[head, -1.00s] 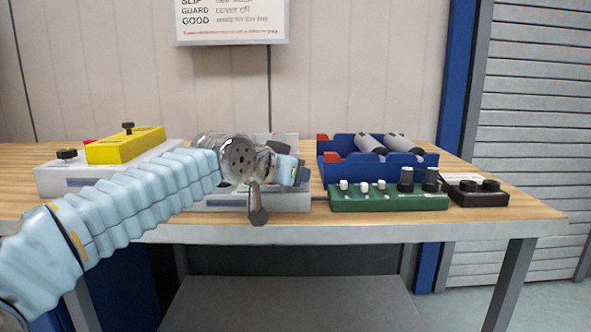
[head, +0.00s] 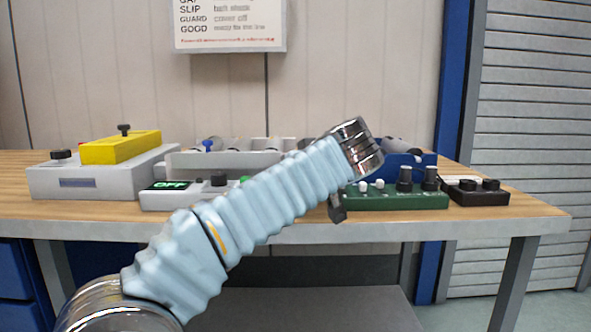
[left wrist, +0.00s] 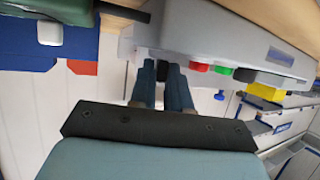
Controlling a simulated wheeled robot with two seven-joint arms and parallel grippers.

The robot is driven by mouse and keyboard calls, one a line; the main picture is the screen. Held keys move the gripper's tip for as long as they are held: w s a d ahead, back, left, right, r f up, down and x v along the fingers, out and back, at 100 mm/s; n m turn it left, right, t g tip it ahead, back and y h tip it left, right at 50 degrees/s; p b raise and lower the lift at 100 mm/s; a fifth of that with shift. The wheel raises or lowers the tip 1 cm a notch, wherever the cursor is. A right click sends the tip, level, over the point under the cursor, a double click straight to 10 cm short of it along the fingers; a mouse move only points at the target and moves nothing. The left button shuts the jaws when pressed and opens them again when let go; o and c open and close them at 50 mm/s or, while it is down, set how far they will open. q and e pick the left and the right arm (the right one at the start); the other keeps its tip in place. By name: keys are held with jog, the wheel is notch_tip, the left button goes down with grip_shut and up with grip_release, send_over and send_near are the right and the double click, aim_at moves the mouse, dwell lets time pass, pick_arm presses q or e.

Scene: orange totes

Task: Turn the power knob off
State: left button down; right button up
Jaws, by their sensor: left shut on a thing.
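A pale control panel (head: 160,202) stands on the bench with a display (head: 170,185) reading OFF in green, a black control (head: 218,180) and part of a green button (head: 245,180). My left arm covers its right part in the head view. In the left wrist view, the panel (left wrist: 215,35) appears upside down, with red (left wrist: 200,67), green (left wrist: 222,69) and black (left wrist: 243,75) controls. My left gripper (left wrist: 162,72) is at the panel face beside the red button, its fingers close together on what seems to be the power knob, mostly hidden. My right gripper is out of view.
A grey box (head: 65,182) with a yellow block (head: 120,148) stands at left. A grey tray lies behind the panel. A green control box (head: 400,200), a black box (head: 475,192) and a blue bin (head: 425,160) stand at right. The bench front edge is clear.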

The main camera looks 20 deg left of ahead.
pick_arm(q)
jog(key=shift+w+d+n+g+y+p, duration=0.1)
jog(key=shift+d+n+g+y+p, duration=0.05)
jog(key=shift+n+g+y+p, duration=1.35)
jog(key=shift+n+g+p, duration=0.2)
jog(key=shift+n, duration=0.2)
jog(key=shift+w+f+n+g+y+p, duration=0.15)
jog(key=shift+n+g+y+p, duration=0.25)
jog(key=shift+n+g+p, duration=0.3)
jog(key=c, duration=1.2)
grip_release()
